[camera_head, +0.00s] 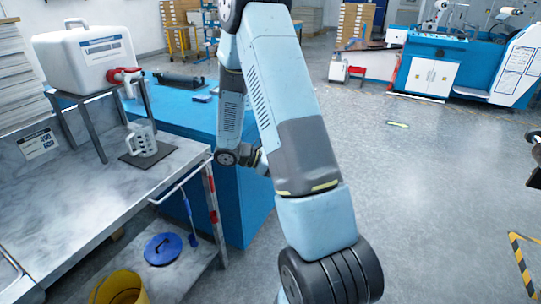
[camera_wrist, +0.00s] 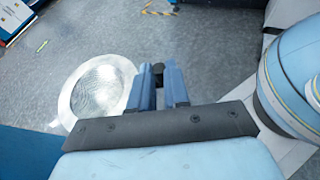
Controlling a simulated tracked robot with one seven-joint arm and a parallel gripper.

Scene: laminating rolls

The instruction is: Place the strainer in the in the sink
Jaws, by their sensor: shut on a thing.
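The strainer (camera_wrist: 100,90) shows in the wrist view as a round, shiny mesh bowl with a pale rim, left of my gripper. My gripper (camera_wrist: 160,80) is shut on the strainer's handle, whose dark end shows between the blue fingers. The strainer hangs out over the grey floor.
The grey counter (camera_head: 75,215) carries a white canister (camera_head: 85,60) on a metal stand and a measuring jug (camera_head: 142,138) on a dark mat. Below are a blue lid (camera_head: 163,249) and a yellow bucket (camera_head: 120,288). A blue bench (camera_head: 190,115) stands behind. Floor at right is open.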

